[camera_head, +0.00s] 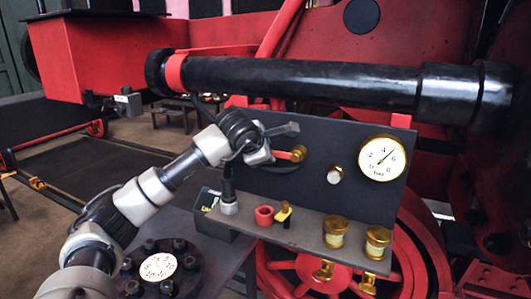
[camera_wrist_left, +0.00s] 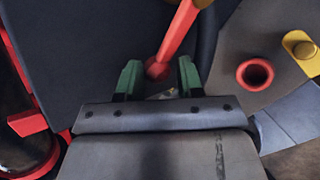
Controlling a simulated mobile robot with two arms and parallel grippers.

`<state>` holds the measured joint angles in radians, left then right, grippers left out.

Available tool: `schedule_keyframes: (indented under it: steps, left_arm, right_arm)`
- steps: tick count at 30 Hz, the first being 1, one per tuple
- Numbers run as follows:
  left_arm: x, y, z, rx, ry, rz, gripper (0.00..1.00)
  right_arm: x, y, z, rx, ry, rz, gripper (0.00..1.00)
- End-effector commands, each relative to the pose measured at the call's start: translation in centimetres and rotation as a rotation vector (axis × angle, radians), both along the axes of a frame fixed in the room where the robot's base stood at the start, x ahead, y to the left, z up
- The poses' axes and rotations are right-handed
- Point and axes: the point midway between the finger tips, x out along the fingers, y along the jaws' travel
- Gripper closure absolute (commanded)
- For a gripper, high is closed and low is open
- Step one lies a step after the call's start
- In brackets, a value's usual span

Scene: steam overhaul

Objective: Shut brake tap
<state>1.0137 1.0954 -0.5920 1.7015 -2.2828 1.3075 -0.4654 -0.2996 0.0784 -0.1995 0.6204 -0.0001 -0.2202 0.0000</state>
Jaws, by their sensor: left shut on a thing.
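The brake tap has a red lever (camera_head: 290,155) on a brass fitting (camera_head: 300,153), set on the upright dark panel (camera_head: 330,140). The lever lies nearly level and points left from the fitting. My left gripper (camera_head: 274,154) is at the lever's free end. In the left wrist view the red lever (camera_wrist_left: 178,35) ends in a round knob between the green fingertips of the gripper (camera_wrist_left: 158,76), which is shut on it. In the head view the gripper partly hides the lever's end. My right gripper is not in view.
A pressure gauge (camera_head: 381,158) and a silver knob (camera_head: 334,175) sit right of the tap. The shelf (camera_head: 305,237) below carries a red cup (camera_head: 264,215), a yellow-and-black piece (camera_head: 283,212) and brass-topped jars (camera_head: 335,231). A thick black pipe (camera_head: 300,78) runs above the panel.

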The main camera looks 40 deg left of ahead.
Motion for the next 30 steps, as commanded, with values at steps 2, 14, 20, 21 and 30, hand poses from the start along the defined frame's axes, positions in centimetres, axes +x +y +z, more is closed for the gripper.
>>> schedule_keyframes:
  steps: [2,14,20,21,30]
  left_arm:
    - [0.07,0.20,1.21,0.018,-0.021,0.006,1.00]
    - [0.07,0.19,1.33,0.050,-0.012,0.006,1.00]
    - [0.07,0.21,1.34,0.050,-0.012,0.006,0.62]
    - [0.06,0.21,1.35,0.051,-0.013,0.006,0.56]
    - [0.06,0.01,0.97,0.050,-0.003,0.001,0.44]
  right_arm:
    - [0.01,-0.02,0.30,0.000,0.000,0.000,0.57]
    - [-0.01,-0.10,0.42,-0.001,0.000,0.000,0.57]
    - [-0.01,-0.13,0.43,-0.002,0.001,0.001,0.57]
    - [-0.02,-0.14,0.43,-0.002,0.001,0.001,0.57]
    - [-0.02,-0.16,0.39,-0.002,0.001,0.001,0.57]
